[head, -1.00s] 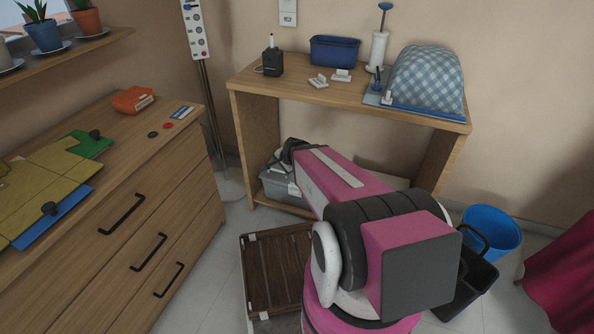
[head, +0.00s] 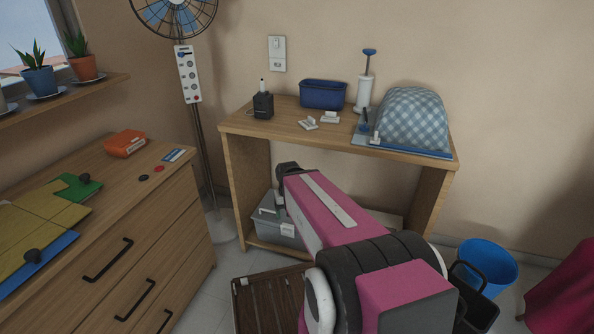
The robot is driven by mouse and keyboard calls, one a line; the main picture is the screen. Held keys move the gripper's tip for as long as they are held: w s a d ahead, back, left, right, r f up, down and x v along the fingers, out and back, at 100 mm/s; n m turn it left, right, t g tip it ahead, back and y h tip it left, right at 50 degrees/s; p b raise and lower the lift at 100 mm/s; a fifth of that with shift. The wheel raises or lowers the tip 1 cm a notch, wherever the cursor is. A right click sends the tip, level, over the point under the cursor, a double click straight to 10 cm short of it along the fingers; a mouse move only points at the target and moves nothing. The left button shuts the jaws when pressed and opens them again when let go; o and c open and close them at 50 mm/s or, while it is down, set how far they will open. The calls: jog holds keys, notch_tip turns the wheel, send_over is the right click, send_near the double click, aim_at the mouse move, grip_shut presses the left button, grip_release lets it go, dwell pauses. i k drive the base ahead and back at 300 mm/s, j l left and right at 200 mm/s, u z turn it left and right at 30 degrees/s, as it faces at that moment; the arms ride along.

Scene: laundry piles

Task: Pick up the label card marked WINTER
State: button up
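No lettering is legible, so I cannot tell which thing is the WINTER card. Two small white pieces stand on the wooden table, a left one (head: 309,123) and a right one (head: 330,117); they look like small cards or holders. A flat blue-and-white card (head: 173,155) lies on the dresser top near its back right corner. My pink and black arm reaches forward in front of the table, below its top. My gripper's fingers do not show.
The table (head: 240,126) also bears a black box (head: 263,105), a blue bin (head: 323,94) and a checked cloth mound (head: 412,118). The dresser (head: 190,189) stands left, a fan (head: 187,80) behind. A grey box (head: 275,228) sits on the lower shelf; a blue bucket (head: 487,264) stands right.

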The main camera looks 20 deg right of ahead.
aim_at(309, 124)
jog(key=k+j, duration=0.15)
jog(key=k, duration=0.3)
jog(key=k+j, duration=0.2)
jog(key=k, duration=0.25)
jog(key=i+j, duration=0.1)
jog(key=i, duration=0.35)
